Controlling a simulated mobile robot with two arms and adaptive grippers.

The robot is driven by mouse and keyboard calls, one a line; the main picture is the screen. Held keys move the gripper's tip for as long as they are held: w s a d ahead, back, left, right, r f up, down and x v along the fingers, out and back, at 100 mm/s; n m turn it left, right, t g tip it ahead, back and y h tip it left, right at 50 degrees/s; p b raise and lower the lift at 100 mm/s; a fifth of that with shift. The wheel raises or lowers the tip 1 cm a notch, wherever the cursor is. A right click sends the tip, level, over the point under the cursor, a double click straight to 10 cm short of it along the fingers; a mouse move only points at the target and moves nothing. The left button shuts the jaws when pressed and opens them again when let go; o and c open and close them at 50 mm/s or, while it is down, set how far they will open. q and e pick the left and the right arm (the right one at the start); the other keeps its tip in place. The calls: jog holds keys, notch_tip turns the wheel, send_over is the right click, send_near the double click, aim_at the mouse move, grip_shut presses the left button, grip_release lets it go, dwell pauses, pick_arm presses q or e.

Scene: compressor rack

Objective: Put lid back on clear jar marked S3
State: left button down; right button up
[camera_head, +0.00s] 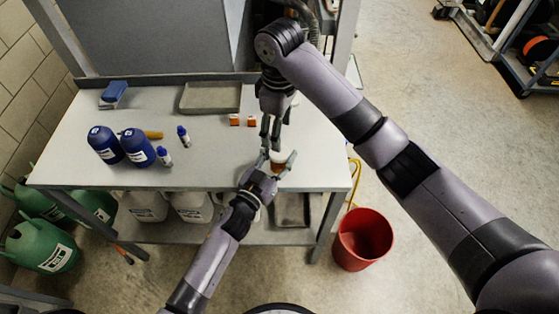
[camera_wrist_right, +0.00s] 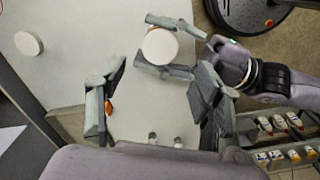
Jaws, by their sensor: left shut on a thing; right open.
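My left gripper (camera_head: 272,158) is shut around a round jar (camera_head: 280,168) near the front right of the table. In the right wrist view the jar's pale round top (camera_wrist_right: 160,45) shows between the left fingers (camera_wrist_right: 172,46). I cannot read an S3 mark on it. A flat white disc (camera_wrist_right: 28,43), which looks like the lid, lies on the table in the right wrist view, apart from the jar. My right arm hides it in the head view. My right gripper (camera_head: 272,130) points down behind the jar, its fingers (camera_wrist_right: 158,100) apart and empty.
Two small orange-and-white items (camera_head: 243,121) stand left of my right gripper. A grey tray (camera_head: 211,98), blue bottles (camera_head: 122,146) and a blue sponge-like block (camera_head: 113,93) are further left on the table (camera_head: 75,168). A red bucket (camera_head: 362,240) stands on the floor at right.

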aim_at(279, 161)
jog(key=shift+r, duration=0.25)
jog(key=shift+f, duration=0.15)
jog(key=shift+f, duration=3.9)
jog(key=shift+c, duration=0.2)
jog(key=c, duration=1.2)
jog(key=shift+m, duration=1.5)
jog(key=shift+c, duration=0.2)
